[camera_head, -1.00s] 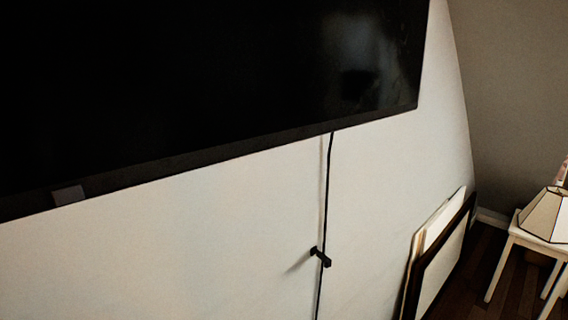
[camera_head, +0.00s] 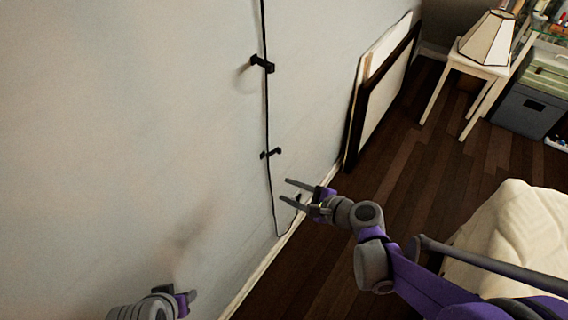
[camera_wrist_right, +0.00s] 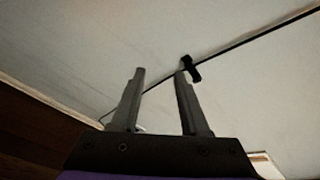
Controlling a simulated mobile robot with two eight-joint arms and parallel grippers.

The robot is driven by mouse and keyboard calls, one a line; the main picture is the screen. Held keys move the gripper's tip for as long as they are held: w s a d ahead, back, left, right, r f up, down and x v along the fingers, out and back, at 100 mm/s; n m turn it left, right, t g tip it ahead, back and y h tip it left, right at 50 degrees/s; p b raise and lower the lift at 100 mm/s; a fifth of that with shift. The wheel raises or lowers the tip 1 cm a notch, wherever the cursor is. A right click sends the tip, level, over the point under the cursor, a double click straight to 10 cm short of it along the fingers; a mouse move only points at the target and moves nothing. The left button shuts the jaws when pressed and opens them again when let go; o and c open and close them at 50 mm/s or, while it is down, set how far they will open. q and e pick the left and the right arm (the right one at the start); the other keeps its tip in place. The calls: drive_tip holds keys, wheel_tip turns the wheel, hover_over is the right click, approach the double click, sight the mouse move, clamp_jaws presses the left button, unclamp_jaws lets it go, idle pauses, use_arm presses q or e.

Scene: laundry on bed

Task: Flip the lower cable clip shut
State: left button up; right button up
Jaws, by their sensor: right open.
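The lower cable clip (camera_head: 271,153) is a small black piece on the pale wall, with the thin black cable (camera_head: 266,110) running down through or beside it. A part of it sticks out to the right, but I cannot tell how far its flap is open. My right gripper (camera_head: 285,190) is open and empty, below and slightly right of this clip. In the right wrist view, a black clip (camera_wrist_right: 191,68), apparently the lower one, shows just beyond the right fingertip, with no clear contact. My left gripper (camera_head: 185,302) is partly visible at the bottom; its fingers are unclear.
A second, upper clip (camera_head: 262,64) holds the cable higher on the wall. Framed panels (camera_head: 380,95) lean against the wall to the right. A white table (camera_head: 480,66) with a lamp, a grey box and a cream-covered bed (camera_head: 515,235) stand farther right. Dark wooden floor lies between.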

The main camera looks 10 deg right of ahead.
sight(280, 152)
drive_tip(key=w+d+f+m+t+b, duration=0.35)
drive_tip(key=w+d+m+t, duration=0.2)
drive_tip(key=m, duration=0.55)
use_arm(q)
wheel_tip(280, 152, down, 4)
drive_tip(key=shift+f+p, duration=0.2)
drive_tip(key=shift+p, duration=0.1)
use_arm(e)
drive_tip(key=shift+g, duration=0.25)
drive_tip(key=x, duration=0.7)
drive_tip(key=d+x, duration=0.1)
drive_tip(key=x, duration=0.2)
drive_tip(key=shift+w+a, duration=0.15)
drive_tip(key=shift+w, duration=0.4)
drive_tip(key=shift+c, duration=0.3)
clamp_jaws()
